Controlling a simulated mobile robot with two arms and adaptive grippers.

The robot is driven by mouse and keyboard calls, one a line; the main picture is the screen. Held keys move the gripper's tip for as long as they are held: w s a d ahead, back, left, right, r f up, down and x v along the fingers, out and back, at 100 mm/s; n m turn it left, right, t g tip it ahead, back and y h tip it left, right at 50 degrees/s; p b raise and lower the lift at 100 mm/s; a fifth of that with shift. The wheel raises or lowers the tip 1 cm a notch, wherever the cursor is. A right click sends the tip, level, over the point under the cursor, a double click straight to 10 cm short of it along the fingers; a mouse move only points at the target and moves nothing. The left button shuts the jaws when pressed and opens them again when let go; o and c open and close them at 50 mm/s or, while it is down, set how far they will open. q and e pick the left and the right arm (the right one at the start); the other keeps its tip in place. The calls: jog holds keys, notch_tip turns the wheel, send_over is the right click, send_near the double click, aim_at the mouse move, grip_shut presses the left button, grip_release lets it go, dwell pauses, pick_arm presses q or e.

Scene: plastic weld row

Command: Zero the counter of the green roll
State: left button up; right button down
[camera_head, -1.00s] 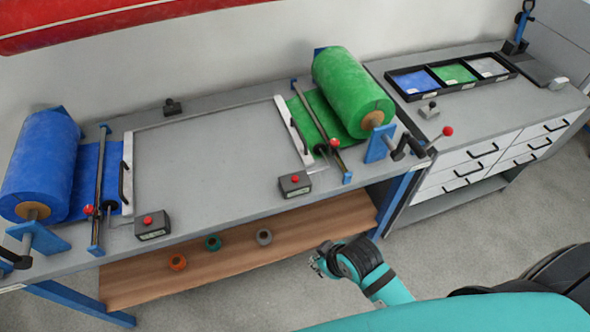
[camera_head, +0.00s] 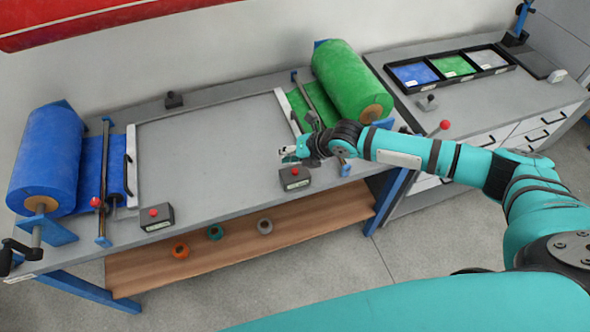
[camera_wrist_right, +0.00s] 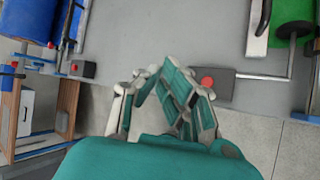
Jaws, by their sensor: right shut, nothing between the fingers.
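The green roll (camera_head: 350,80) lies on its stand at the right end of the grey table. Its counter (camera_head: 294,181) is a small dark box with a red button on top, near the table's front edge. My right gripper (camera_head: 289,154) is shut and empty above the table, just behind the counter in the head view. In the right wrist view my right gripper (camera_wrist_right: 160,78) shows beside the counter (camera_wrist_right: 225,87), whose red button is just right of the fingers. I cannot tell whether they touch. My left gripper is not in view.
The blue roll (camera_head: 46,160) and its counter (camera_head: 158,218) stand at the left end. A sealing bar (camera_head: 130,165) with a black handle borders the clear table middle. Several rings lie on the wooden shelf (camera_head: 330,210) below.

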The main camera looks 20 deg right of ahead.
jog(key=shift+n+t, duration=0.3)
jog(key=shift+n, duration=0.3)
jog(key=w+d, duration=0.1)
jog(key=w+d+r, duration=0.1)
jog(key=d, duration=0.1)
jog(key=shift+w+d+r, duration=0.15)
jog(key=shift+w+d, duration=0.1)
jog(key=shift+w, duration=0.05)
jog(key=b, duration=0.6)
send_over(297, 169)
notch_tip(297, 169, down, 8)
jog(key=shift+r, duration=0.1)
jog(key=shift+f+b, duration=0.4)
jog(key=shift+f, duration=0.15)
jog(key=shift+f+b, duration=0.4)
